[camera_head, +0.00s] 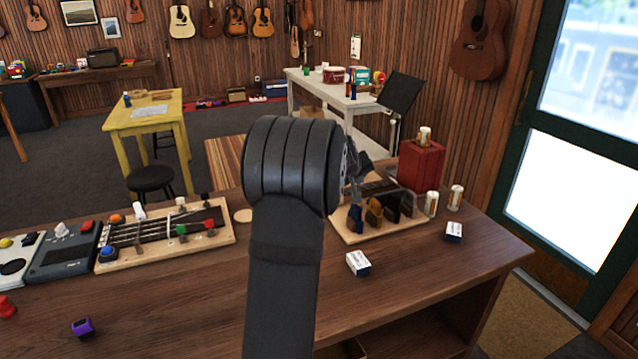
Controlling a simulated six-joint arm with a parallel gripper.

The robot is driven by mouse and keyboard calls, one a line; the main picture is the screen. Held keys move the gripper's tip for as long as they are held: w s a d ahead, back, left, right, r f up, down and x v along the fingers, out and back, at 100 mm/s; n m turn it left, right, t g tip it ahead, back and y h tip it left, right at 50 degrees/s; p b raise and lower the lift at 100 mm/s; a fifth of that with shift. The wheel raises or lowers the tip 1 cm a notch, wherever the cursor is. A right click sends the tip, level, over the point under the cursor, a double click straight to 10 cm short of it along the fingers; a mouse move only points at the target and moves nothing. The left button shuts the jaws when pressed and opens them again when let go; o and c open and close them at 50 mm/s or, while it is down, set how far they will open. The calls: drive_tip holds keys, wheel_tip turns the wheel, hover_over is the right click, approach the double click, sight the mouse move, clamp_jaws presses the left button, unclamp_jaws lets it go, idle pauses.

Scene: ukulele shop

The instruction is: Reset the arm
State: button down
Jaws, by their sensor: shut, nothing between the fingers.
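My arm rises from the bottom middle of the head view and ends in a large black ribbed joint that stands over the wooden workbench (400,300). My gripper (362,172) shows only in part, as dark grey pieces just right of and behind that joint. It is shut and holds nothing. It is near the back of a wooden board (372,232) that carries several small upright coloured pieces. Whether it touches anything there is hidden.
Left on the bench are a fretboard rig (165,238), a grey device (62,255) and a purple item (83,327). Right are a red box (421,168), small cans (455,197) and white boxes (358,263), (454,232). The front middle-right bench is mostly clear.

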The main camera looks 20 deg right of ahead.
drive_tip(key=shift+f, duration=1.3)
wheel_tip(320, 180, up, 7)
drive_tip(key=shift+f, duration=0.2)
